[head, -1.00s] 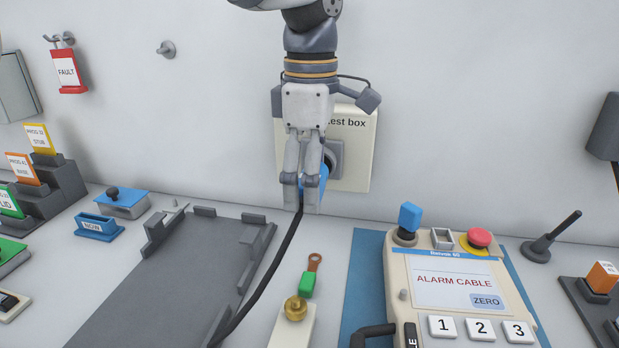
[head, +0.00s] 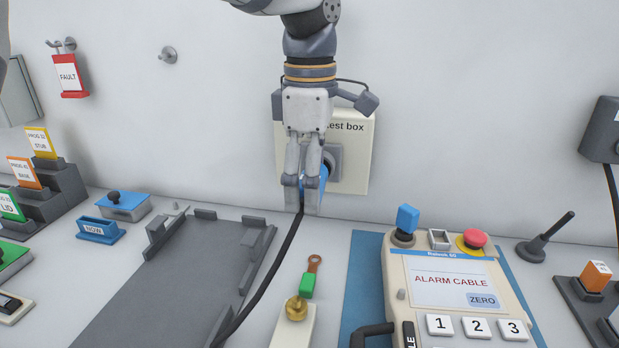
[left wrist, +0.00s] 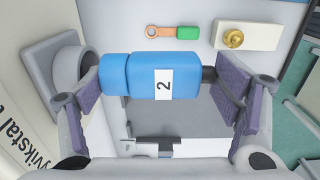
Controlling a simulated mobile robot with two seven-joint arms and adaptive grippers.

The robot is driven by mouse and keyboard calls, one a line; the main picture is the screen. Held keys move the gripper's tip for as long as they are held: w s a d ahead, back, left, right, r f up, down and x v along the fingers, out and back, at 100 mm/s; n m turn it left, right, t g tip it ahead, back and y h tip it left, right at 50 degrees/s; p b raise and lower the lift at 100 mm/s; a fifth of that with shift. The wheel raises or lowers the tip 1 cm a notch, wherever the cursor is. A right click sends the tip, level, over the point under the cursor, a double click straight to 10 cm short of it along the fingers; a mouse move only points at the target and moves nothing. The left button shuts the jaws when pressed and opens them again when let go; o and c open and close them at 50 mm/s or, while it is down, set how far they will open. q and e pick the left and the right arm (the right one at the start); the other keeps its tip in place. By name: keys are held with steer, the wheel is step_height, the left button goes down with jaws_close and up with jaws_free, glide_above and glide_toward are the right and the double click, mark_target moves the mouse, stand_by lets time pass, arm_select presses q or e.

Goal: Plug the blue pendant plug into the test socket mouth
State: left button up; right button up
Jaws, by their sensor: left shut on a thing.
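The blue plug (left wrist: 165,76), with a white label marked 2, is held in my left gripper (head: 302,197), which is shut on it. It also shows in the head view (head: 313,188), partly behind the fingers. Its black cable (head: 270,270) runs down toward the front. The grey test socket (head: 335,160) is on the cream test box (head: 357,180) on the back wall. In the left wrist view, the socket ring (left wrist: 68,62) is just left of the plug's nose. A finger hides part of the ring, and I cannot tell whether the nose is inside the mouth. My right gripper is not in view.
A cream panel (head: 440,262) reading ALARM CABLE stands at front right on a blue mat (head: 362,275). A dark grey tray (head: 185,275) lies at front left. A green-handled ring tag (head: 308,283) and brass knob (head: 296,308) lie between.

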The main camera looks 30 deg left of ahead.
arm_select(q)
steer(key=shift+w+f, duration=0.15)
steer(key=shift+f, duration=0.35)
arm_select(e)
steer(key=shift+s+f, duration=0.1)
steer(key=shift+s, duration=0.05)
